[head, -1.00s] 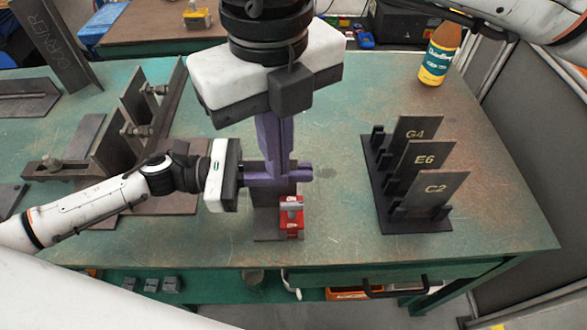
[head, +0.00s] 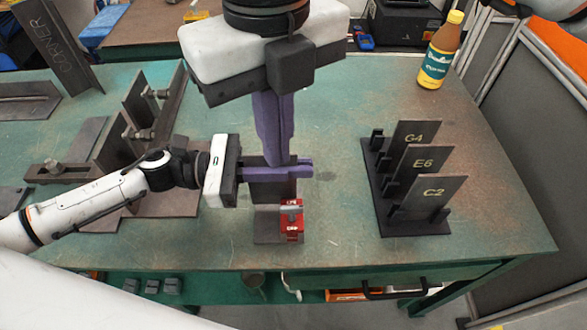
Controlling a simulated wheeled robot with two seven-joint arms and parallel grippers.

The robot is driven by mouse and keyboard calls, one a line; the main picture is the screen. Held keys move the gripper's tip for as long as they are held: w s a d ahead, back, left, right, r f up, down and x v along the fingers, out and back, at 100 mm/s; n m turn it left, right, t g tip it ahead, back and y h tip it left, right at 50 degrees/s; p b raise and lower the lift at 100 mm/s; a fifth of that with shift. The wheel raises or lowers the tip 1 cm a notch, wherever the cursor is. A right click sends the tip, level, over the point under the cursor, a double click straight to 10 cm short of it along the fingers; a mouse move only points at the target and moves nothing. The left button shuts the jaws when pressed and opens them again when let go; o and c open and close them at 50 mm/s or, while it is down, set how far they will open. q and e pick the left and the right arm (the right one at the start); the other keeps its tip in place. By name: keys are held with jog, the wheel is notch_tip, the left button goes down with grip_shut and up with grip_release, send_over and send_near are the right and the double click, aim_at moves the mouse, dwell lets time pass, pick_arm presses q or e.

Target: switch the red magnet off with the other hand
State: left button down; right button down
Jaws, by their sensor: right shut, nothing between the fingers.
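The red magnet (head: 291,222) sits at the front of the table against a dark upright steel plate (head: 272,190). White lettering shows on its face, with a small grey lever between; the lever's setting is hard to read. My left gripper (head: 300,171) comes in from the left just behind and above the magnet, its purple fingers closed across the plate's upper part. My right gripper (head: 276,160) points down from above, its purple fingers shut and empty. Its tips overlap the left fingers in the picture, behind the magnet; whether they touch is unclear.
A dark rack (head: 415,228) with plates marked G4, E6 and C2 stands to the right. A bottle (head: 437,52) stands at the back right. Dark steel fixtures (head: 110,155) fill the left side. The table's front edge is close before the magnet.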

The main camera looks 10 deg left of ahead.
pick_arm(q)
jog(key=shift+w+a+r+p, duration=0.1)
jog(key=shift+w+r+p, duration=0.2)
jog(key=shift+r, duration=0.6)
jog(key=shift+w+a+r+p, duration=0.1)
jog(key=shift+w+r+p, duration=0.15)
jog(key=shift+r, duration=0.65)
